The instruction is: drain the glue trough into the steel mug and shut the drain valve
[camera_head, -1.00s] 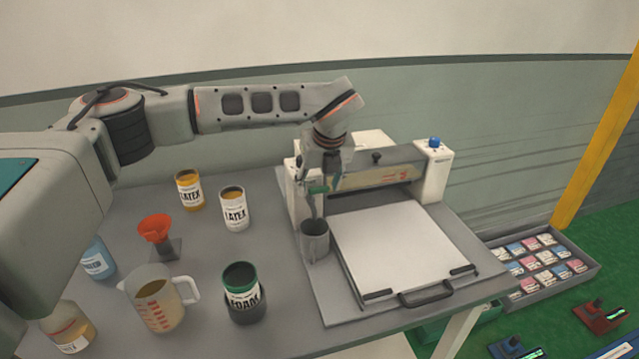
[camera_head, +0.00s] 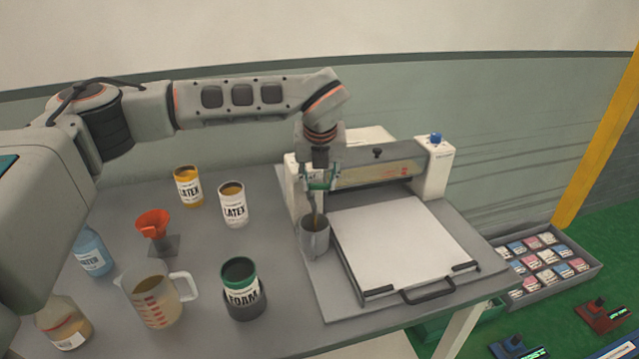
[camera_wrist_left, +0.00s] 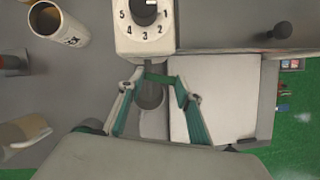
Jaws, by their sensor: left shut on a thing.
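The steel mug (camera_head: 315,238) stands upright at the left edge of the coating machine, below its left end. A thin tan stream (camera_head: 317,219) runs down into the mug. The glue trough (camera_head: 380,175) is the long tan part across the machine. My left gripper (camera_head: 319,184) is above the mug, shut on the green drain valve handle, which shows between the fingertips in the left wrist view (camera_wrist_left: 160,78). The mug is partly hidden behind the handle there (camera_wrist_left: 149,98). The level inside the mug cannot be made out. My right gripper is out of view.
A foam can (camera_head: 241,289), a measuring jug (camera_head: 153,300), two latex cans (camera_head: 233,206) and an orange funnel (camera_head: 153,225) stand left of the machine. The table between the cans and mug is clear.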

